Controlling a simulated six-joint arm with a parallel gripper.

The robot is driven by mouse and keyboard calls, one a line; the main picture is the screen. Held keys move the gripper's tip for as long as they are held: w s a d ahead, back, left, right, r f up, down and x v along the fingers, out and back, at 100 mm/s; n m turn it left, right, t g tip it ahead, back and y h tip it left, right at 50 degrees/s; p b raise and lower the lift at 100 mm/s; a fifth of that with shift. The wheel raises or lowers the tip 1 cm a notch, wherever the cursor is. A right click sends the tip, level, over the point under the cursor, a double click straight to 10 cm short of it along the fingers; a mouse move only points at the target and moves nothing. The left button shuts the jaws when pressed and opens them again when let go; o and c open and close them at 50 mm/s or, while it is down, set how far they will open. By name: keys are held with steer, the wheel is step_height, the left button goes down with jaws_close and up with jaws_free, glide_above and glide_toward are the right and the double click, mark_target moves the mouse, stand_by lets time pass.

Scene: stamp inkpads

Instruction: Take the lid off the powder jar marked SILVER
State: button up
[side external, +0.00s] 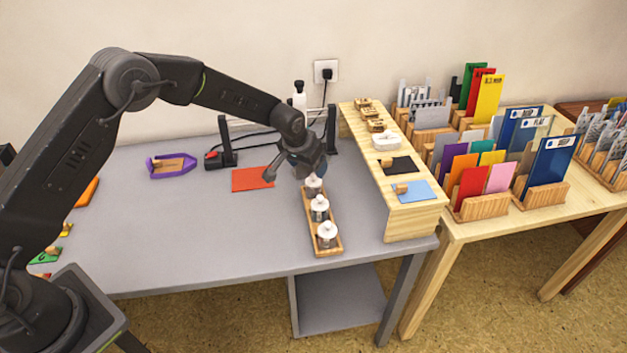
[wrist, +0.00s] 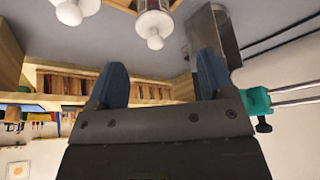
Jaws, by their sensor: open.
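Three white powder jars with round-knobbed lids stand in a row in a narrow wooden tray (side external: 338,250) on the grey table. They are the far jar (side external: 313,186), the middle jar (side external: 319,209) and the near jar (side external: 327,236). No label is readable, so I cannot tell which is SILVER. My gripper (side external: 296,175) is open and empty beside and over the far jar, partly covering it; contact cannot be told. In the wrist view my gripper (wrist: 160,82) shows two blue fingertips apart, with one jar (wrist: 152,22) beyond them and another (wrist: 78,8) at the top edge.
A wooden shelf (side external: 418,222) with inkpads and stamps stands close right of the jars. An orange sheet (side external: 252,179) and a purple tray (side external: 172,166) lie to the left. A dark frame (side external: 227,145) stands behind.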

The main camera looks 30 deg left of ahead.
mark_target(313, 174)
steer(key=shift+d+x, duration=0.2)
steer(key=shift+x, duration=2.5)
steer(key=c, duration=1)
